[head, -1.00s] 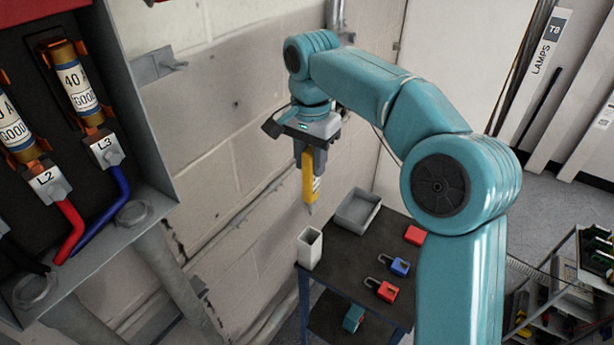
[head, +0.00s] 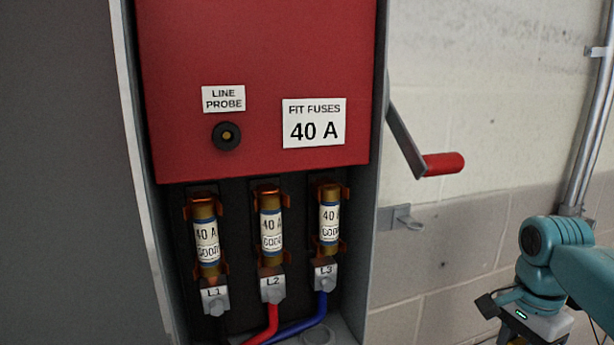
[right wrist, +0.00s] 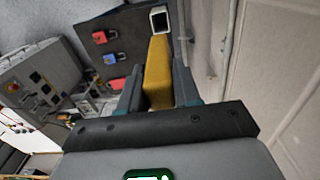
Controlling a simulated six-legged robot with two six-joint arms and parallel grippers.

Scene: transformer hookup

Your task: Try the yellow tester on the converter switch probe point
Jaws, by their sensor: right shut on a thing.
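The switch box with a red cover (head: 255,60) stands open below in the head view. Its line probe point (head: 227,136) is a dark round socket with a brassy centre, under a "LINE PROBE" label. The yellow tester (right wrist: 158,72) is between the fingers of my right gripper (right wrist: 158,90), which is shut on it in the right wrist view. The tester's tip is hard to make out there. In the head view only my right wrist shows at the lower right, well away from the probe point; its fingers are cut off. My left gripper is not in view.
Three 40 A fuses (head: 271,225) sit below the cover above leads L1, L2 and L3. A red-gripped lever (head: 443,164) sticks out right of the box. The right wrist view shows a dark table (right wrist: 128,42) with padlocks and a white cup (right wrist: 160,19).

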